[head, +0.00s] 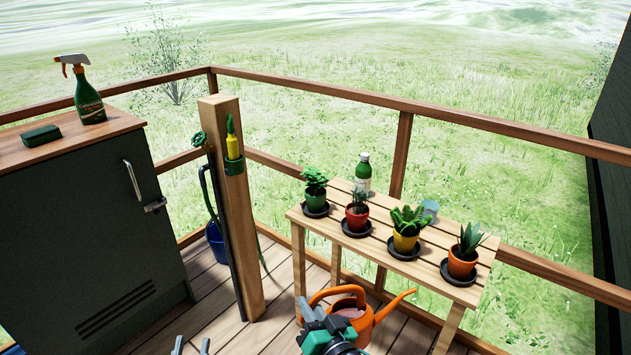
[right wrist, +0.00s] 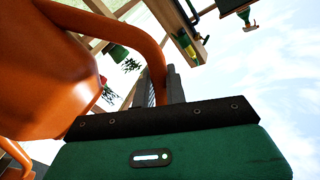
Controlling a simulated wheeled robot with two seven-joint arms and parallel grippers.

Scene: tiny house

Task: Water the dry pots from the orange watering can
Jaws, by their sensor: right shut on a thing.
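The orange watering can (head: 361,326) is low in front of the bench, its spout pointing right; I cannot tell whether it touches the deck. My right gripper (head: 312,312) is shut on its handle; the wrist view shows the fingers (right wrist: 160,88) at the handle (right wrist: 152,48). Four potted plants stand in a row on the bench: a green pot (head: 315,200), a red pot (head: 357,218), a yellow pot (head: 405,242) and an orange pot (head: 461,265). Their soil is too small to judge. My left gripper (head: 191,346) is open and empty at the bottom edge.
The slatted wooden bench (head: 440,284) also holds a green bottle (head: 363,174) and a pale blue cup (head: 430,208). A wooden post (head: 236,220) stands left of it. A dark cabinet (head: 90,245) with a spray bottle (head: 88,97) is at left. Railings enclose the deck.

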